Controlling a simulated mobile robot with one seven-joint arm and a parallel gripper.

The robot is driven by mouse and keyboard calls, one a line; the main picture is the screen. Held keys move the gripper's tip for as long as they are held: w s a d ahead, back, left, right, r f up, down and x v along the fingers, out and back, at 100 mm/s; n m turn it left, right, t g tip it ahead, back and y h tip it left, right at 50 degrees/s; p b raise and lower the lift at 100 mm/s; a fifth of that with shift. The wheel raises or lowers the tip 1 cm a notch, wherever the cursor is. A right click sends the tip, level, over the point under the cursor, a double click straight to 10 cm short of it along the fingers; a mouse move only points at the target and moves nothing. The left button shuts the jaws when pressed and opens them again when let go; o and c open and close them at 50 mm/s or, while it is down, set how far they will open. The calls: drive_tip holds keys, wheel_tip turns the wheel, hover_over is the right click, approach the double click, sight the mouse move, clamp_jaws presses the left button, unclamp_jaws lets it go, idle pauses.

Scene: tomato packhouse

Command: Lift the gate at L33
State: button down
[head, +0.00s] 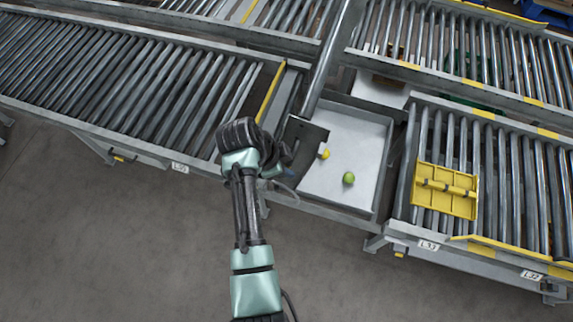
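The label L33 (428,245) is on the front rail of the right roller conveyor. A yellow gate (447,203) with a crosswise bar lies across the rollers just above and right of that label. It looks lowered, flat or nearly flat. My gripper (284,160) is at the left edge of the grey tray, well left of the gate and apart from it. My own wrist mostly hides the gripper, so its fingers and any gap between them cannot be made out.
A grey tray (328,187) between the conveyors holds a green tomato (348,178) and a yellow one (324,154). A slanting grey post (328,60) rises behind my gripper. Left rollers (130,90) look empty. The floor (130,250) in front is clear.

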drive_tip(key=s+d+f+y+p, duration=0.1)
drive_tip(key=d+f, duration=0.1)
drive_tip(key=d, duration=0.3)
drive_tip(key=shift+s+d+f+t+y, duration=0.15)
drive_tip(key=shift+s+d+t+y, duration=0.15)
drive_tip(key=shift+s, duration=0.1)
